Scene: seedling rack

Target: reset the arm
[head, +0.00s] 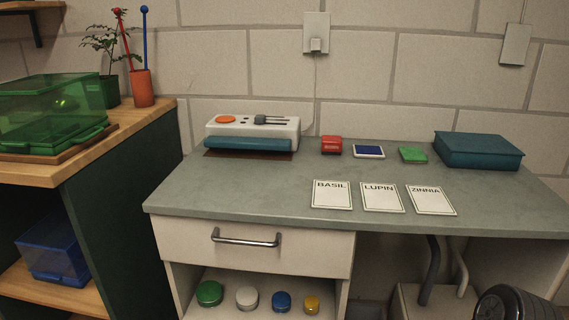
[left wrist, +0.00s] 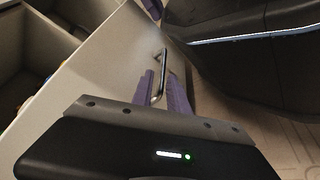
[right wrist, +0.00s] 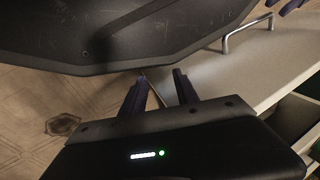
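Neither gripper shows in the head view. In the left wrist view my left gripper (left wrist: 161,76) has its two purple fingers apart. The metal drawer handle (left wrist: 159,80) appears between them in the picture, but the head view shows the handle (head: 245,238) with no gripper on it. In the right wrist view my right gripper (right wrist: 160,78) has its fingers apart with nothing between them. The handle (right wrist: 247,32) shows to its upper right, with purple fingertips at the top right corner.
The drawer (head: 252,248) looks shut under the grey-green worktop (head: 250,190). On top are a sealing machine (head: 252,130), three name cards (head: 381,197), small pads and a teal box (head: 478,150). A wooden-topped cabinet (head: 150,115) stands left. Coloured lids (head: 209,293) sit below the drawer.

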